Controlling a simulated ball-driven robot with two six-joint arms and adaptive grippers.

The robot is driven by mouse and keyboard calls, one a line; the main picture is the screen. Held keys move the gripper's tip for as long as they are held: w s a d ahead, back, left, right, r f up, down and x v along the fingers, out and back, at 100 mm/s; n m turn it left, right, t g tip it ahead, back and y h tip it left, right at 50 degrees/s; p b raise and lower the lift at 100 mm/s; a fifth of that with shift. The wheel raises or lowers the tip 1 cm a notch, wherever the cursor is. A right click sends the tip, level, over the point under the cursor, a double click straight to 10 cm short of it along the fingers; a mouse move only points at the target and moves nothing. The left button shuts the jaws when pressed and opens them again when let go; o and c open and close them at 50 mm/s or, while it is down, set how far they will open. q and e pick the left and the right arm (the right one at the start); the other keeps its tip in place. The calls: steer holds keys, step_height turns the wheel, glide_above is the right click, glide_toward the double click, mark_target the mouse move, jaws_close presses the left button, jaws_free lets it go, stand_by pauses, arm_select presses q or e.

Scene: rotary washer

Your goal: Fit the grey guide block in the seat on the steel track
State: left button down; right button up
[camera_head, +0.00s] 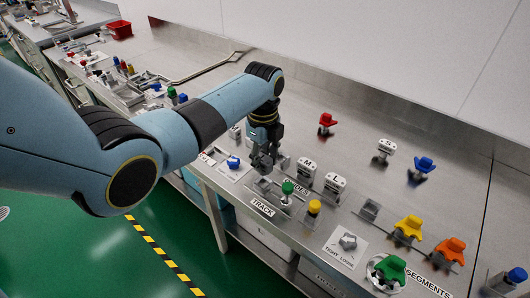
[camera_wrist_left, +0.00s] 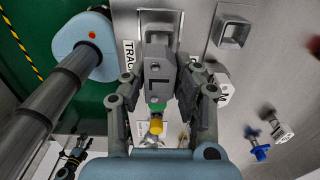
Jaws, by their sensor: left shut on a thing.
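My left gripper (camera_head: 264,160) is low over the track area of the steel bench in the head view. In the left wrist view its two fingers (camera_wrist_left: 160,95) are shut on the grey guide block (camera_wrist_left: 160,72), which shows a dark marking. The steel track (camera_head: 263,187) lies below the gripper in the head view, behind its TRACK label. In the wrist view part of the track (camera_wrist_left: 158,24) shows past the block's far end. The seat is hidden by block and fingers, so I cannot tell whether the block touches it.
White guides marked M (camera_head: 306,168) and L (camera_head: 335,184) stand right of the gripper. A green knob (camera_head: 287,188) and a yellow knob (camera_head: 314,207) stand close in front. A blue piece (camera_head: 233,162) lies to the left. Coloured segments sit farther right.

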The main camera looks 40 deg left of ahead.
mark_target(263, 173)
arm_select(q)
step_height(263, 173, down, 2)
steer(key=shift+f+b, duration=0.2)
steer(key=shift+b, duration=0.95)
step_height(263, 173, down, 2)
steer(key=shift+b, duration=0.7)
steer(key=shift+f, duration=0.5)
arm_select(e)
steer(key=shift+s+f, duration=0.2)
steer(key=shift+f, duration=0.55)
steer(key=shift+s+f, duration=0.25)
steer(key=shift+f, duration=0.45)
steer(key=shift+s+f, duration=0.2)
steer(key=shift+f, duration=0.55)
arm_select(q)
steer(key=shift+b, duration=0.3)
steer(key=c, duration=0.9)
jaws_free()
arm_select(e)
steer(key=shift+s, duration=0.15)
steer(key=shift+d, duration=0.1)
arm_select(q)
step_height(263, 173, up, 12)
steer(key=shift+f, duration=0.1)
